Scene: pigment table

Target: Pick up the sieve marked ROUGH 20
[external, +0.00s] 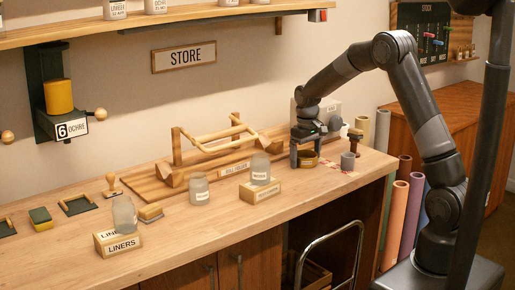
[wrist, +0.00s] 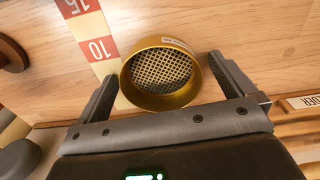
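A round brass-coloured sieve with a mesh bottom lies on the table between the fingers of my gripper; it shows in the wrist view (wrist: 161,99) and, small, in the external view (external: 307,161). A pale label sits inside its rim, but its marking is too small to read. My gripper (wrist: 160,85) is open, with one finger on each side of the sieve. It points down at the right end of the table in the external view (external: 308,158). A gap shows between the right finger and the rim; the left finger is very close to the rim.
A red and white scale strip (wrist: 97,47) lies left of the sieve. A grey cup (external: 348,161) and a wooden-topped tool (external: 355,138) stand to the right. A wooden frame (external: 215,160), jars (external: 199,188) and label blocks (external: 260,190) stand to the left.

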